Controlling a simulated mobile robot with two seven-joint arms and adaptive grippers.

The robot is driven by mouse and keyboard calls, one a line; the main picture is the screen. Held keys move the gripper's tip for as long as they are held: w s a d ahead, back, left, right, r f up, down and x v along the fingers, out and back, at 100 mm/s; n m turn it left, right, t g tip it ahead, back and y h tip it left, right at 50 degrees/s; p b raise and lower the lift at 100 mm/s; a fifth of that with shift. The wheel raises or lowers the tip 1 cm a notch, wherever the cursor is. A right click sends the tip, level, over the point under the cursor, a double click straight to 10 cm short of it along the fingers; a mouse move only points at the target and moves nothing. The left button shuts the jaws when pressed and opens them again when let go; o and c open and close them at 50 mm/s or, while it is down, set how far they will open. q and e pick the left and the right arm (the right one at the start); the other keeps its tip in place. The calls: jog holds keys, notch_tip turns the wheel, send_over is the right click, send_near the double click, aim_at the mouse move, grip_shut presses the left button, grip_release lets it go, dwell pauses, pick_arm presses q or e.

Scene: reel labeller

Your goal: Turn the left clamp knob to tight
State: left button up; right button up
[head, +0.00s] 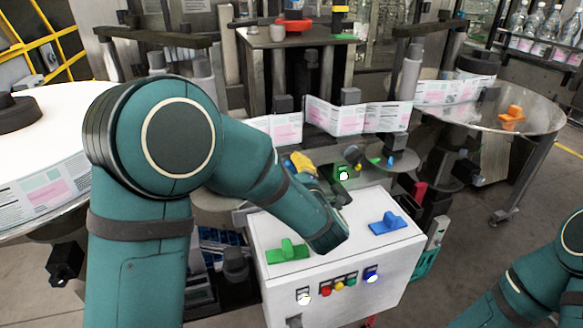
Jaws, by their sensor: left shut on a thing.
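My left gripper (335,190) reaches past the back edge of the white control box (372,262), partly hidden behind my own wrist. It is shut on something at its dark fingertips. A green knob-like part (343,174) with a bright white spot shows right at those fingertips, and what they hold is mostly hidden. I cannot tell from its look whether this is the left clamp knob. A green T-shaped handle (288,251) and a blue T-shaped handle (388,223) sit apart from the gripper on the box top. My right gripper is out of view.
A printed label web (340,118) runs behind the gripper. A yellow part (300,162) is close beside it. Coloured buttons (339,284) line the box front. A large label reel (45,185) is at left. An orange handle (512,114) sits on the right disc.

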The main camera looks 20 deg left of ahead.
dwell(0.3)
pick_arm(q)
jog(key=o, duration=1.2)
jog(key=shift+o, duration=0.2)
jog(key=shift+f, duration=0.1)
jog(key=v, duration=0.8)
jog(key=shift+d, duration=0.15)
